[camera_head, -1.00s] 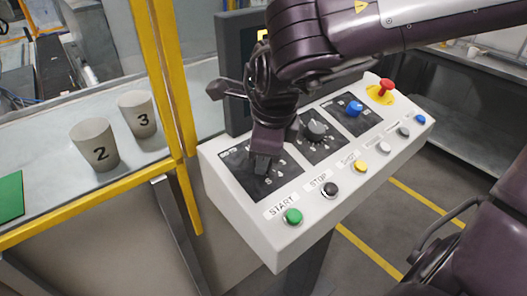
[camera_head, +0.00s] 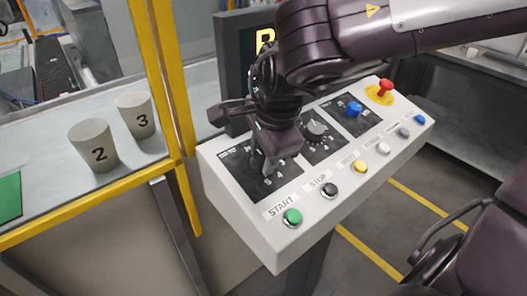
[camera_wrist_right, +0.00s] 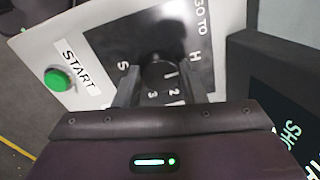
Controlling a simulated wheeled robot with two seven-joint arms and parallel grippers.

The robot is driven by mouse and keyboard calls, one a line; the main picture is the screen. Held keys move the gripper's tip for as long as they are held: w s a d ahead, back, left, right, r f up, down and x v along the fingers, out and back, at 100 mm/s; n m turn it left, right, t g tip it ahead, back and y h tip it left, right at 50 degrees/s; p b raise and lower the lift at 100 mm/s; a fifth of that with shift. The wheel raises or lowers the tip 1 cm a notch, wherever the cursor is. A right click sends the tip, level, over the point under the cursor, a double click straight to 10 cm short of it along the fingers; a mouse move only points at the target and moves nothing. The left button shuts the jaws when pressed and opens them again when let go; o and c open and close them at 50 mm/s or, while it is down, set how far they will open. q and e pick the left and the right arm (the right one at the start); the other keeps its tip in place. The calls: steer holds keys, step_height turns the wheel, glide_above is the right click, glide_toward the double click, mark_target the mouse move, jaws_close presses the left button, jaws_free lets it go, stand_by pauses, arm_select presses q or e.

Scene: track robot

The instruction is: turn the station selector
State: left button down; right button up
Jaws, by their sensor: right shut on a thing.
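The station selector (camera_wrist_right: 158,72) is a dark round knob on a black plate at the left end of the white control panel (camera_head: 250,229). The plate has marks around the knob, with 2, 3, S and H readable in the right wrist view. My right gripper (camera_head: 268,165) comes down over this knob from above and hides most of it in the head view. In the right wrist view its two fingers (camera_wrist_right: 159,88) stand on either side of the knob, shut on it. My left gripper is not in view.
A dark display stands behind. Cups 2 (camera_head: 94,146) and 3 (camera_head: 137,115) stand behind the yellow frame.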

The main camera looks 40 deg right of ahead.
steer(key=shift+w+r, duration=0.1)
stand_by(0.3)
steer(key=o, duration=1)
steer(key=v, duration=0.7)
steer(key=shift+r, duration=0.3)
